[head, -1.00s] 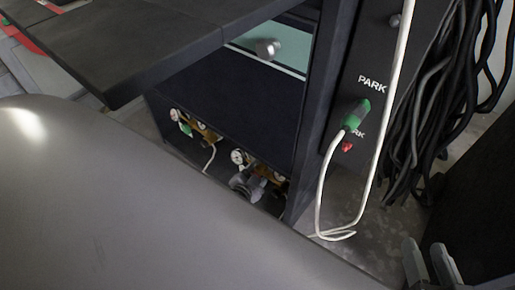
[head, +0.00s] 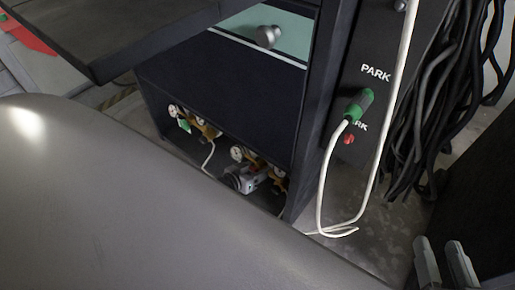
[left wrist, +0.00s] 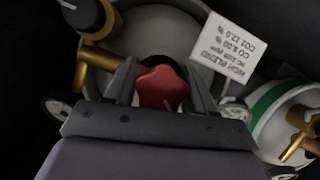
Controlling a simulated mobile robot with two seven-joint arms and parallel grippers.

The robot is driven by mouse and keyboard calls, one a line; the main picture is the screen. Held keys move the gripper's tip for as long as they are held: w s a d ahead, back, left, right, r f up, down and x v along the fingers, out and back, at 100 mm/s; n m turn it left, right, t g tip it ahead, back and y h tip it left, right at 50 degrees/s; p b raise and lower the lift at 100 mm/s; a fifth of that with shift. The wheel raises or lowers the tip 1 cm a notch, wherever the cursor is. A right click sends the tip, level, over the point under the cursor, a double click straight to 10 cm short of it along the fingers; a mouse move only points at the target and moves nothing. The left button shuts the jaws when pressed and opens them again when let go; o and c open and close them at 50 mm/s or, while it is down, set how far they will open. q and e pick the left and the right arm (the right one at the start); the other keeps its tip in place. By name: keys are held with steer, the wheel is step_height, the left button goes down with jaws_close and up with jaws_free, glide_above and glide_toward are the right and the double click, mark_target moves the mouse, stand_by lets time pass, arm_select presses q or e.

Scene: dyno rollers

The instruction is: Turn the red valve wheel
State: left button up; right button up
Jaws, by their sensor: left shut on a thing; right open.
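The red valve wheel (left wrist: 157,88) shows in the left wrist view, on top of a grey gas cylinder (left wrist: 205,35). My left gripper (left wrist: 162,80) is shut on it, with one dark finger on each side. The lower part of the wheel is hidden behind the gripper body. In the head view a grey shape (head: 241,180) lies among the brass valves in the low bay; it is too small to tell whether it is part of my left arm. My right gripper (head: 446,264) is open and empty at the lower right of the head view.
A brass fitting (left wrist: 100,57), a white printed tag (left wrist: 222,55) and a green-banded cylinder (left wrist: 268,108) crowd the wheel. In the head view a green-handled probe (head: 358,105) with a white hose, a small red part (head: 348,139) and hanging black cables (head: 425,120) are at the right.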

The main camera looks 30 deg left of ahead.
arm_select(q)
steer(key=shift+n+h, duration=1)
steer(key=shift+n, duration=0.4)
arm_select(e)
steer(key=shift+f, duration=0.15)
arm_select(q)
steer(key=o, duration=0.9)
steer(key=shift+o, duration=0.2)
steer(key=shift+s+r, duration=0.15)
steer(key=shift+s, duration=0.05)
steer(key=p+v, duration=0.3)
steer(key=v, duration=0.3)
steer(key=shift+s+a+p, duration=0.15)
steer(key=shift+s+p, duration=0.2)
steer(key=shift+p, duration=0.05)
arm_select(e)
steer(key=shift+w+a+f+m+g+y, duration=0.1)
steer(key=shift+w+a+m+g+y, duration=0.15)
steer(key=shift+a+g, duration=0.25)
steer(key=shift+w+a+f+m+g+y, duration=0.1)
steer(key=shift+a+m+g, duration=0.3)
steer(key=shift+a, duration=0.15)
steer(key=shift+r, duration=0.1)
